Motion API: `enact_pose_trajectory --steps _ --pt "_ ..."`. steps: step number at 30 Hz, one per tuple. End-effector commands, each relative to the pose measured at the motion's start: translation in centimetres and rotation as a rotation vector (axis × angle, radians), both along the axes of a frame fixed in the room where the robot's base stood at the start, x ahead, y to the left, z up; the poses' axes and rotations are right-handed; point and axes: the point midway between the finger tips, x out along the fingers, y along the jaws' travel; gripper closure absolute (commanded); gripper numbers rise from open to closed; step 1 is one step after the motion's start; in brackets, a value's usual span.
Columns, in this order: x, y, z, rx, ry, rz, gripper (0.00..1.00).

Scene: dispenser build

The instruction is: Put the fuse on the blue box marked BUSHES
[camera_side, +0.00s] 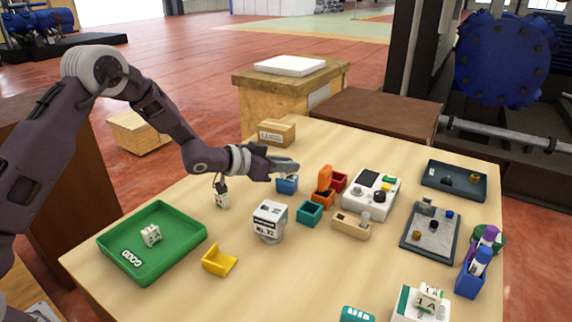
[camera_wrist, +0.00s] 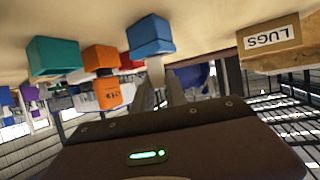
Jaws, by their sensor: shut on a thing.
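My gripper (camera_side: 284,168) is over the small blue box (camera_side: 288,184) near the middle of the table. In the wrist view the fingers (camera_wrist: 160,92) are shut on a small pale piece, which I take to be the fuse (camera_wrist: 155,70). The fuse is at the open side of the blue box (camera_wrist: 150,36), very close to it; I cannot tell if they touch. In the side view the fuse is hidden or too small to make out. No marking is readable on the blue box.
Orange (camera_side: 323,186), teal (camera_side: 309,213) and red (camera_side: 339,181) boxes stand just right of the blue box. A LUGS carton (camera_side: 277,133) is behind. A white labelled block (camera_side: 269,221), yellow holder (camera_side: 220,261) and green tray (camera_side: 196,245) are in front.

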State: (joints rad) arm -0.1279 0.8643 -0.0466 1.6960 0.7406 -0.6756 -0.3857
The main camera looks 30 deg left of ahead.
Motion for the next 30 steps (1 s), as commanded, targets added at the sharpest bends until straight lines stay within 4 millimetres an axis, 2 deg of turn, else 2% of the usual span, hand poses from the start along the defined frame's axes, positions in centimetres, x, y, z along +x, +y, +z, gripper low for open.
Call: enact_pose_trajectory --steps 6,7,9,10,20,23,30 --pt "0.0 0.0 -0.3 0.000 0.001 0.000 1.00" --pt "0.0 0.0 -0.2 0.000 0.001 0.000 0.77" --pt "0.0 0.0 -0.2 0.000 0.000 0.000 0.63" --pt "0.0 0.0 -0.2 0.000 0.000 0.000 0.61" --pt "0.0 0.0 0.2 0.000 -0.001 0.000 0.61" --pt "-1.2 0.6 0.7 0.000 0.000 0.001 0.61" --pt "-6.3 2.7 3.0 0.000 0.000 0.003 0.61"
